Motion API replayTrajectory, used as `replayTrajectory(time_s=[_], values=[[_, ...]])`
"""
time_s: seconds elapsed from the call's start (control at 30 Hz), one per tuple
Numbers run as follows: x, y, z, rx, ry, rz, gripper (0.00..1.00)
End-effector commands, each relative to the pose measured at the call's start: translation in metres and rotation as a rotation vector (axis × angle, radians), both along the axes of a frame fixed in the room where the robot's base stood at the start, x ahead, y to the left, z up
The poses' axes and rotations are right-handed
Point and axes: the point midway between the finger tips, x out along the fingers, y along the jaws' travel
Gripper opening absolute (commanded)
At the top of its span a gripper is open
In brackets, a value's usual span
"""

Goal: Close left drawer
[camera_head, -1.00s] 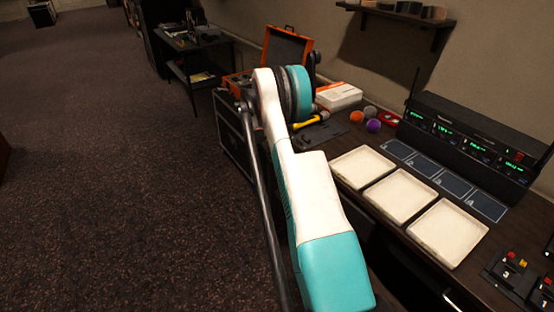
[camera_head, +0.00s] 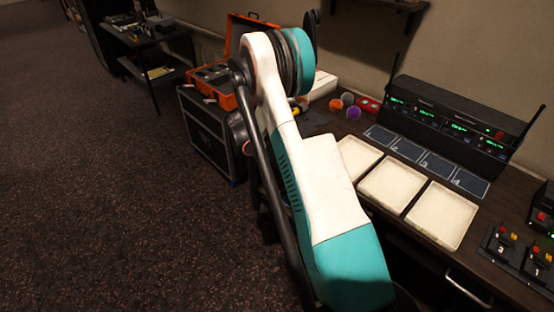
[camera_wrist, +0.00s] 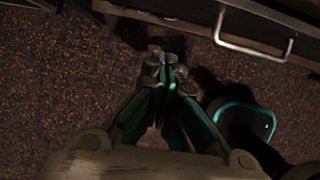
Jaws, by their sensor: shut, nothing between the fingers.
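My gripper (camera_wrist: 168,72) is shut and empty, its fingertips pointing up the wrist view over the dark floor. A dark drawer front (camera_wrist: 290,22) with a silver bar handle (camera_wrist: 255,48) crosses the top right of the wrist view. The fingertips are below and left of that handle, apart from it in the picture. I cannot tell whether this is the left drawer or how far it is out. In the head view another view of a bar handle (camera_head: 468,289) shows under the desk at bottom right. My arm hides the desk front further left.
The desk (camera_head: 500,275) holds white trays (camera_head: 390,186), a black radio unit (camera_head: 450,115) and small coloured balls. A black case (camera_head: 207,135) with an open orange toolbox (camera_head: 215,82) stands behind my arm. The carpet (camera_head: 90,200) at left is clear.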

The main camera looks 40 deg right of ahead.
Motion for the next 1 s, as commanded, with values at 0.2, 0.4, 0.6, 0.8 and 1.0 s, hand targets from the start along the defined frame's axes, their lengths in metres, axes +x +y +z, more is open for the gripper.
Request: replayTrajectory(time_s=[0.2, 0.4, 0.6, 0.8, 1.0], values=[[0.001, -0.016, -0.040, 0.000, -0.001, -0.004, 0.00], [0.002, -0.030, -0.076, 0.000, 0.000, -0.002, 0.00], [0.004, -0.055, -0.087, -0.001, -0.001, -0.004, 0.00], [0.005, -0.071, -0.085, 0.000, -0.001, -0.003, 0.00], [0.005, -0.074, -0.084, 0.000, -0.001, -0.002, 0.00]])
